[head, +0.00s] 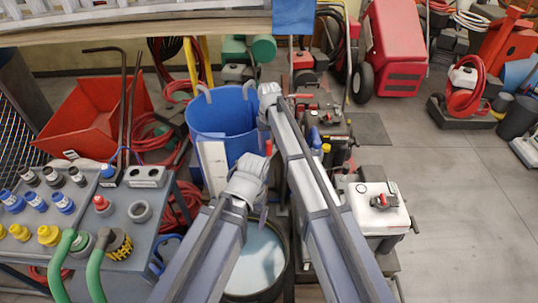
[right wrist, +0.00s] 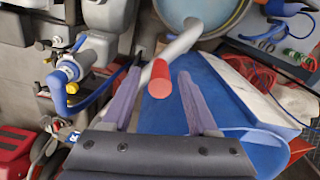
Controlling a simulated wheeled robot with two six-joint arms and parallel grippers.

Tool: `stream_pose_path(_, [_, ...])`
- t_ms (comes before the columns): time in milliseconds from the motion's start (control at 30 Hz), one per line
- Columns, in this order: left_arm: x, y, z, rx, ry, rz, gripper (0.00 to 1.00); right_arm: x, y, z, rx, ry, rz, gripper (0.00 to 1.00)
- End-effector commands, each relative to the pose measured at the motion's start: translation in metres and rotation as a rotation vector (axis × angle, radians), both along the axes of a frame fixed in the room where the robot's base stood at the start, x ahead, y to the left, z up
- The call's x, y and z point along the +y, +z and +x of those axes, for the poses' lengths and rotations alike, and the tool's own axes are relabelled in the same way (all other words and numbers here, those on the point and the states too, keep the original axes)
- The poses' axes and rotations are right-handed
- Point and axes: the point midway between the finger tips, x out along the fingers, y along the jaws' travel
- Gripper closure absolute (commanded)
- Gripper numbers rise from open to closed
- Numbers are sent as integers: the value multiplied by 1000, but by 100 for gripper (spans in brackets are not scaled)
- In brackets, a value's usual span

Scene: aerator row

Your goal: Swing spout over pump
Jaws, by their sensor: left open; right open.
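A pale grey pipe, likely the spout (right wrist: 176,47), runs slantwise past the tub of water in the right wrist view. A red cylindrical grip (right wrist: 160,88) stands up beside it, and its tip also shows between my arms in the head view (head: 268,147). My right gripper (right wrist: 159,73) is open, its two fingers on either side of the red grip with gaps. My left gripper (head: 250,172) is lower, near the tub; its fingers are hard to make out. I cannot tell which machine is the pump; a white-topped unit (head: 378,208) stands to the right.
A blue barrel (head: 220,120) with a white panel stands left of my right arm. A dark tub of water (head: 257,262) is below my left gripper. A bench with coloured fittings (head: 115,215) is at left. Open floor (head: 465,200) lies at right.

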Motion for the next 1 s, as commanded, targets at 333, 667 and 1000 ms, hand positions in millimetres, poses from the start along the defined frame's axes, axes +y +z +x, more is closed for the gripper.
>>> stream_pose_path(333, [0, -26, 0, 0, 0, 0, 13, 0, -26, 0, 0, 0, 0, 40])
stream_pose_path(667, [0, -25, 0, 0, 0, 0, 13, 0, -25, 0, 0, 0, 0, 56])
stream_pose_path(1000, [0, -25, 0, 0, 0, 0, 13, 0, -25, 0, 0, 0, 0, 94])
